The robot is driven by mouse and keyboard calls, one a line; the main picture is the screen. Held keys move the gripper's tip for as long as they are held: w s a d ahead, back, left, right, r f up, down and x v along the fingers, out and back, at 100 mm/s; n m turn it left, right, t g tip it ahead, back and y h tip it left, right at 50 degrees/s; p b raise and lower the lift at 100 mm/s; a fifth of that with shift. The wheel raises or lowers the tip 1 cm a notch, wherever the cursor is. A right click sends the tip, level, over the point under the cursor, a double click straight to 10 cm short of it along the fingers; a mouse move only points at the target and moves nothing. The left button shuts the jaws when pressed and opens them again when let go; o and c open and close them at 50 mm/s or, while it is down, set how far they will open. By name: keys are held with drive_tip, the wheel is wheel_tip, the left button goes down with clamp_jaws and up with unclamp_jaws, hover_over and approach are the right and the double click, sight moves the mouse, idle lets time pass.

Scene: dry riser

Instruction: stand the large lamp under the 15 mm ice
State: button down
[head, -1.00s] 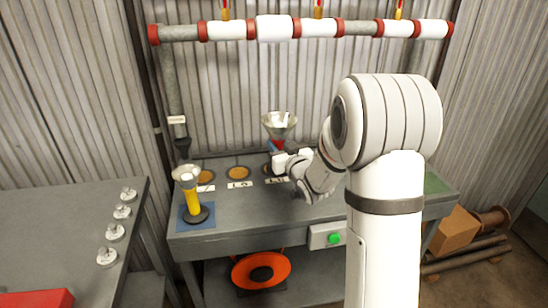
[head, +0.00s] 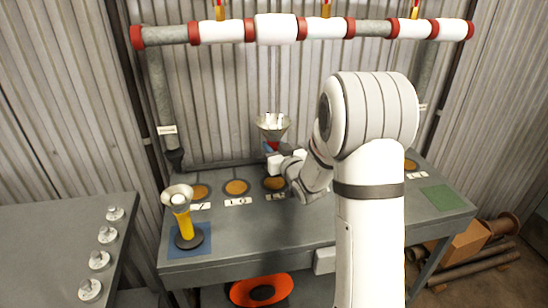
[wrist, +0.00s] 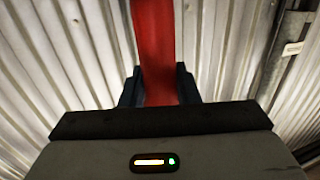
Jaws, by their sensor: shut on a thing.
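My gripper (head: 273,160) is shut on a red lamp (wrist: 154,45) with a wide metal funnel (head: 272,127) on top. In the wrist view its red stem stands between my dark jaws. The head view shows the lamp upright, over the back of the bench near the third copper disc (head: 274,183); my gripper and arm hide its lower part. White ice sleeves (head: 276,29) of differing thickness sit on the overhead pipe (head: 375,28). The number cards (head: 238,201) by the discs are too small to read surely.
A yellow lamp (head: 183,222) stands on a blue mat at the bench's left end. A green mat (head: 443,198) lies bare at the right end. A side table (head: 50,225) with several small metal pieces is at left. Corrugated wall stands close behind.

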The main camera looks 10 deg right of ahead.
wheel_tip(320, 180, down, 3)
drive_tip(key=shift+d+f, duration=0.1)
drive_tip(key=shift+f, duration=0.1)
drive_tip(key=shift+r, duration=0.1)
drive_tip(key=shift+f+b, duration=0.25)
drive_tip(key=shift+b, duration=0.05)
